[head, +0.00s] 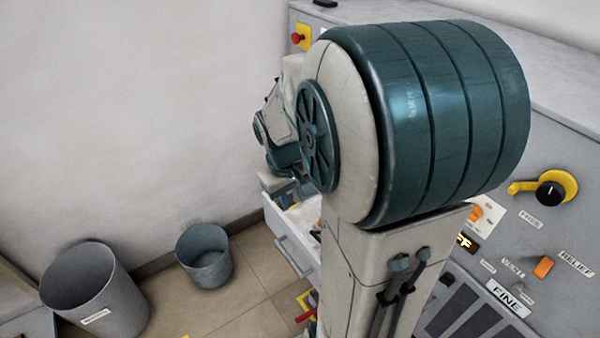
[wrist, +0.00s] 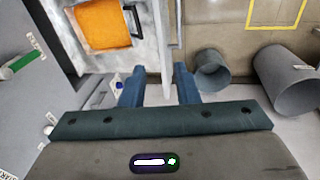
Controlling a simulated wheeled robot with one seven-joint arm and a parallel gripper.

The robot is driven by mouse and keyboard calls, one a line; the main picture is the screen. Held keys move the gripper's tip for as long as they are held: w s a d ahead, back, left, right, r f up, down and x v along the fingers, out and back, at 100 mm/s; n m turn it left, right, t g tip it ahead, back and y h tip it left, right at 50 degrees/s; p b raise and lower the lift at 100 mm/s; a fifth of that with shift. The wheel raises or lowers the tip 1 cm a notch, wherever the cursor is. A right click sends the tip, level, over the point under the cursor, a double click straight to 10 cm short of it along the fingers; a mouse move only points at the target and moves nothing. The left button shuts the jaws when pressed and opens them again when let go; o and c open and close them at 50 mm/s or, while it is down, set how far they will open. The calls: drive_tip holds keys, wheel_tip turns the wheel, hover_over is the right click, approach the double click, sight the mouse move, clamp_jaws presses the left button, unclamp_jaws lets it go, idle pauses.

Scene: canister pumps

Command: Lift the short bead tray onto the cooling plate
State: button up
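My gripper (wrist: 158,86) is open, its two blue fingers apart with nothing held between them in the wrist view. It is over the front of an open pale drawer (head: 292,248), whose front edge and handle (wrist: 174,25) run up the wrist picture between the finger lines. I cannot tell whether the fingers touch it. I cannot make out a cooling plate. In the head view my arm hides most of the drawer and gripper.
Two grey bins, a small one (head: 205,257) and a larger one (head: 95,290), stand on the tiled floor left of the drawer. A grey console (head: 520,215) with a yellow-and-black knob (head: 551,193) stands at the right. Bare floor shows around the small bin.

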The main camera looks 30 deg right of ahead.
drive_tip(key=w+d+f+n+g+y+b, duration=0.1)
drive_tip(key=w+d+f, duration=0.1)
drive_tip(key=d+f, duration=0.65)
drive_tip(key=w+d+f+y+b, duration=0.1)
drive_tip(key=w+d+f, duration=0.2)
drive_tip(key=d+f, duration=0.5)
drive_tip(key=f, duration=0.6)
drive_tip(key=a+f+b, duration=0.1)
drive_tip(key=f, duration=0.2)
drive_tip(key=shift+s, duration=0.15)
drive_tip(key=shift+s+a+f+b, duration=0.1)
drive_tip(key=shift+a+f+b, duration=0.05)
drive_tip(key=shift+f, duration=1.45)
drive_tip(key=shift+s+a+f+b, duration=0.1)
drive_tip(key=shift+a+f+b, duration=0.05)
drive_tip(key=shift+f, duration=1.45)
clamp_jaws()
